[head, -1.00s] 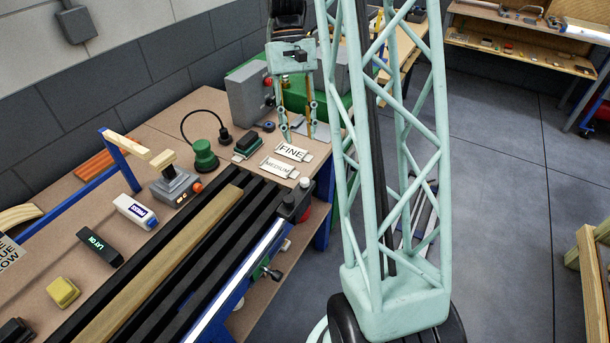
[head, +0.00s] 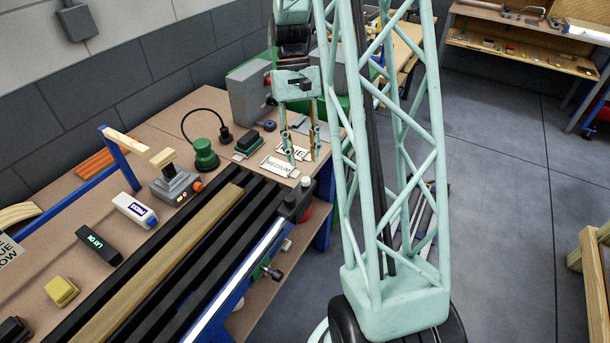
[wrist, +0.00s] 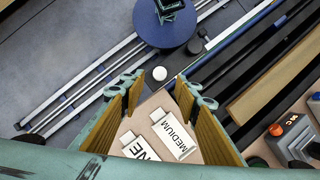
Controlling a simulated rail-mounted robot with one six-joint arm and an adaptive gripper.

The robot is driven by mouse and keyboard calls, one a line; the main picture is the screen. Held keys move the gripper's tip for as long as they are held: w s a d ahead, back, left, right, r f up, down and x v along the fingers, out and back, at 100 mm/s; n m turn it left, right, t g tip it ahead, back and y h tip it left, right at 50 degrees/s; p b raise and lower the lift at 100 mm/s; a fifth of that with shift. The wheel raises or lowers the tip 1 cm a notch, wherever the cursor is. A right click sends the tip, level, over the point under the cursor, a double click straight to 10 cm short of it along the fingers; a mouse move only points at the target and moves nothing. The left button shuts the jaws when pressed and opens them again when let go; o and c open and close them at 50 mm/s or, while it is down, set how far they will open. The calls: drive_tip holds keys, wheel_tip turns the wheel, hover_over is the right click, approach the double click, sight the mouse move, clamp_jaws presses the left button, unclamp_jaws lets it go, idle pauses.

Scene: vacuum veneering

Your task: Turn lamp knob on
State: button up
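A green round base (head: 205,155) with a thin black curved neck, possibly the lamp, stands left of my gripper. No knob on it can be made out. A grey box (head: 175,187) with an orange knob (head: 197,186) sits in front of it; a similar box (wrist: 297,138) shows in the wrist view.
Black rails (head: 215,245) with a wood strip (head: 165,260) run along the bench front. A dark green-topped block (head: 248,142) and a large grey box (head: 249,92) stand near my gripper. A blue arch (head: 120,160) stands at left.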

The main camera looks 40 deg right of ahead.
sight(306, 179)
drive_tip(key=shift+b+x, duration=0.45)
drive_tip(key=shift+x, duration=2.8)
drive_tip(key=shift+c, duration=0.2)
drive_tip(key=c, duration=0.8)
